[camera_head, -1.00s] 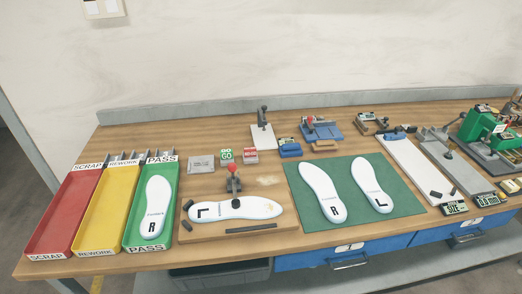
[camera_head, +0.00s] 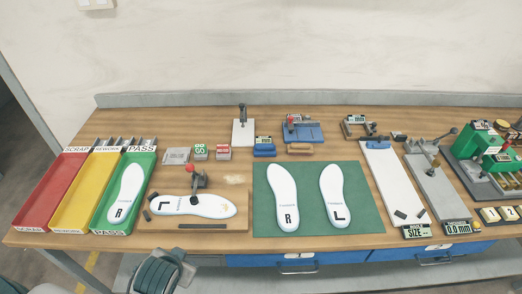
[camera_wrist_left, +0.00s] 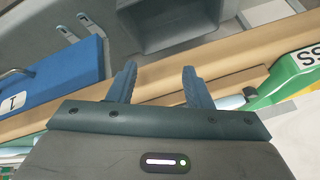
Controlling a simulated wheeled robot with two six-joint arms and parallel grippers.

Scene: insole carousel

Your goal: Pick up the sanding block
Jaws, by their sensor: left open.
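No block is labelled as the sanding block, so I cannot tell for certain which it is. Small dark blocks (camera_head: 147,215) lie at the left end of the wooden board (camera_head: 240,222), beside a clamped white L insole (camera_head: 215,206). A dark strip (camera_head: 202,226) lies along the board's front, and pale dust marks its back. A tan block (camera_head: 299,148) lies farther back, in front of a blue fixture. My left gripper (camera_wrist_left: 158,82) is open and empty in the wrist view, in front of the table edge. My right gripper is not in view.
Red, yellow and green trays stand at the left; the green tray (camera_head: 98,222) holds an R insole. A green mat (camera_head: 305,222) carries two insoles. Gauges and a green machine (camera_head: 478,150) fill the right. A grey bin (camera_wrist_left: 185,22) sits below the table.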

